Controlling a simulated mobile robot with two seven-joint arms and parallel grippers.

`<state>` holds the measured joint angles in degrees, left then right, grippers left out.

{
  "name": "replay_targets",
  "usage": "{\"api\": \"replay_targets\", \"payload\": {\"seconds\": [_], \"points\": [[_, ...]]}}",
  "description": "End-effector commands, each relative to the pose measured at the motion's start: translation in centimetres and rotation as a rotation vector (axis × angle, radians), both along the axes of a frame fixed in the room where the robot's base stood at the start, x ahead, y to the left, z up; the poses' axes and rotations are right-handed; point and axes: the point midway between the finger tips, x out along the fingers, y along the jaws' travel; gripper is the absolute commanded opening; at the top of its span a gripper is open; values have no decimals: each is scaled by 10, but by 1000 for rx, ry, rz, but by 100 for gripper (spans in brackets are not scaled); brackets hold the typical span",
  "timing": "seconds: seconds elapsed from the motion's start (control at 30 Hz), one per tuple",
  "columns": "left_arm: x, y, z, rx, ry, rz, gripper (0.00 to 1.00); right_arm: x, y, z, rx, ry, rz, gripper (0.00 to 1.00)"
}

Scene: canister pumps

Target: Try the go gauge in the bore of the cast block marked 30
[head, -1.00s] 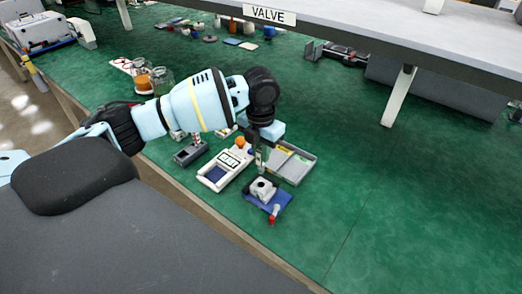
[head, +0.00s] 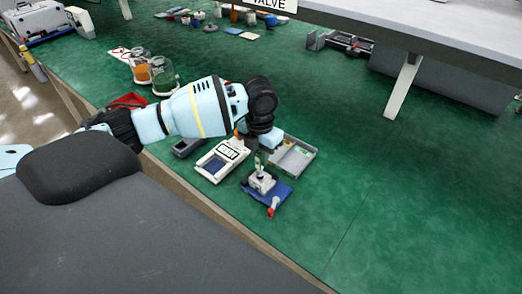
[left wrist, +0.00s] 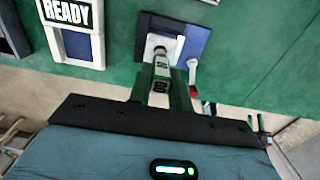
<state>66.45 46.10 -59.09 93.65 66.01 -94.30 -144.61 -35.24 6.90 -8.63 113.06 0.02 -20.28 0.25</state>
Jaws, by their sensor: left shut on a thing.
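The cast block (head: 263,184) is a small pale grey block on a blue mat (head: 282,193). It also shows in the left wrist view (left wrist: 152,48), just beyond my fingertips; I cannot read a number on it. My left gripper (head: 257,159) points down directly above the block. In the left wrist view it (left wrist: 162,88) is shut on the go gauge (left wrist: 161,68), a slim metallic piece with dark markings. The gauge's far end lines up with the block's top and hides the bore. I cannot tell whether the tip is inside. My right gripper is out of view.
A red-tipped white item (head: 273,207) lies at the mat's near edge. A white device reading READY (head: 221,160) stands to the left, and a grey tray (head: 293,158) behind. Jars (head: 161,77) stand farther back. The green bench to the right is clear.

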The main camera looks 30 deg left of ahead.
Motion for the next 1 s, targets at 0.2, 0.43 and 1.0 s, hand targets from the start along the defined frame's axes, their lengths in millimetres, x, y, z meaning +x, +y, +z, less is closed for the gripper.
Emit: {"api": "replay_targets", "payload": {"seconds": [0.2, 0.43, 1.0], "points": [[0, 0, 1, 0, -3, 0, 0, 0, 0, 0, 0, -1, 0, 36], [0, 0, 1, 0, -3, 0, 0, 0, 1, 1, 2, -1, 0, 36], [0, 0, 1, 0, -2, 0, 0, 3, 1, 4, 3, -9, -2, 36]]}}
